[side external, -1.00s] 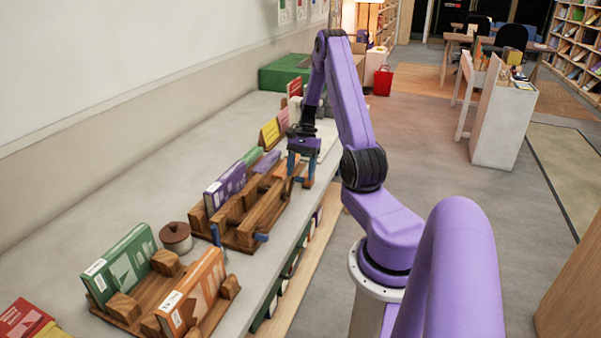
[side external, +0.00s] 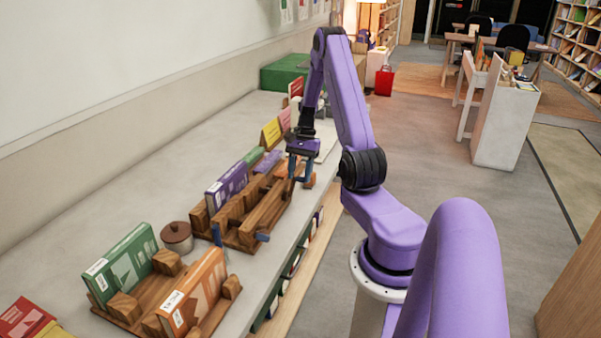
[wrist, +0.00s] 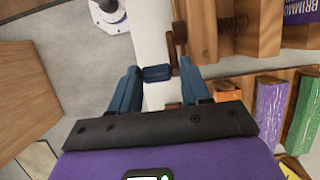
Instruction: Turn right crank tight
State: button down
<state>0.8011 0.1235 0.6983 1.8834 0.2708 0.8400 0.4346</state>
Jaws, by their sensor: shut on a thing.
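The wooden book press (side external: 262,215) stands along the bench's front side, with a purple book (side external: 227,184) in it. A crank with a blue handle (side external: 262,237) shows at its near end. My gripper (side external: 300,176) is at the far end of the press, pointing down. In the wrist view, the right crank's blue handle (wrist: 157,73) lies between my two blue fingers, and its wooden arm (wrist: 180,38) is just beside it. My gripper is shut on this handle. In the side view the fingers largely hide the handle.
A second wooden stand (side external: 128,305) with green and orange books is nearer. A lidded pot (side external: 177,237) sits between the stands. Small coloured books (side external: 271,133) stand beyond the press. The floor beside the bench is open.

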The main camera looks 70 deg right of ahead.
jog(key=shift+s+a+f+h, duration=0.15)
jog(key=shift+a+f+h, duration=0.5)
jog(key=shift+a, duration=1.5)
jog(key=shift+s+a+f+h, duration=0.2)
jog(key=shift+a+f+h, duration=0.5)
jog(key=shift+a, duration=1.45)
jog(key=shift+s+a+f+h, duration=0.15)
jog(key=shift+a+f+h, duration=0.5)
jog(key=shift+a, duration=1.5)
jog(key=shift+f, duration=0.2)
jog(key=c, duration=0.7)
grip_release()
jog(key=shift+w+d, duration=0.15)
jog(key=shift+w, duration=0.05)
jog(key=shift+r, duration=0.2)
notch_tip(320, 180, up, 17)
jog(key=shift+r, duration=0.1)
